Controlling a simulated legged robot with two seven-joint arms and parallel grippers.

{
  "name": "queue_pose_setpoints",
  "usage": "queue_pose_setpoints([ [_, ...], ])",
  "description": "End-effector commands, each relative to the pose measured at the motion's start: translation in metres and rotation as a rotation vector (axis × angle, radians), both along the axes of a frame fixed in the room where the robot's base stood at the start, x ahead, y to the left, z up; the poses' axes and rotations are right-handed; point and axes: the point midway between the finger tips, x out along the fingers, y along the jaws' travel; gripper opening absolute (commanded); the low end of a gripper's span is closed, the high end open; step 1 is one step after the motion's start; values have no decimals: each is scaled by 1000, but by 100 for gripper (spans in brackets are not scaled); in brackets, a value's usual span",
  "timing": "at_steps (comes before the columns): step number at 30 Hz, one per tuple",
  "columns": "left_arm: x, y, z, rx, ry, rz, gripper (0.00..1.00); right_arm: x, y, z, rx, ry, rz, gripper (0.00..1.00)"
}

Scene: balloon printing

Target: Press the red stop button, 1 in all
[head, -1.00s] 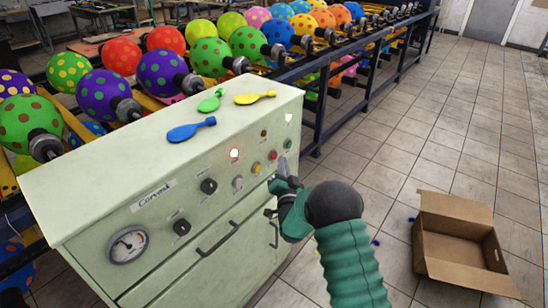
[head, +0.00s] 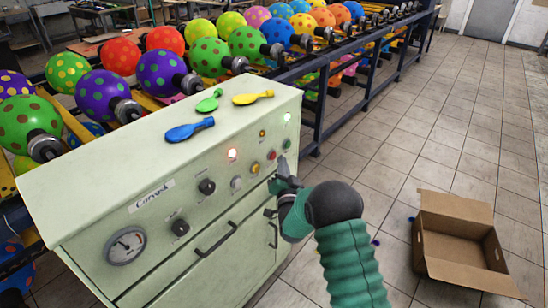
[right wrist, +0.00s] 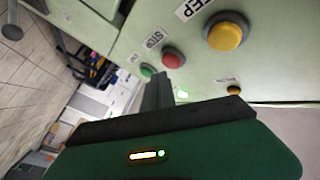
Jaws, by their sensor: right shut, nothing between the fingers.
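The red stop button (head: 272,155) is on the sloped front of a pale green control cabinet (head: 70,190), between a yellow button (head: 254,168) and a green button (head: 286,143). In the right wrist view the red button (right wrist: 173,57) sits by a "STOP" label, just beyond my fingertips. My right gripper (head: 283,167) is shut and empty, its tips just below and right of the red button in the head view. In the right wrist view the gripper (right wrist: 158,80) points toward the panel near the red and green buttons; contact cannot be told. My left gripper is not in view.
Three limp balloons, blue (head: 190,130), green (head: 209,101) and yellow (head: 253,97), lie on the cabinet top. A rack of dotted balloons (head: 162,72) stands behind. An open cardboard box (head: 432,250) is on the floor at right.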

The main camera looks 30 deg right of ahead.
Motion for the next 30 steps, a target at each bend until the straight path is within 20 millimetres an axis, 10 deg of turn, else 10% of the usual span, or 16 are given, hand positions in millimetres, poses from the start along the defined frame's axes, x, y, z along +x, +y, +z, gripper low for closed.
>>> queue_pose_setpoints([
  [30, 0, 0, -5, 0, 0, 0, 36, 9, 5, 2, 0, 0, 0, 0],
])
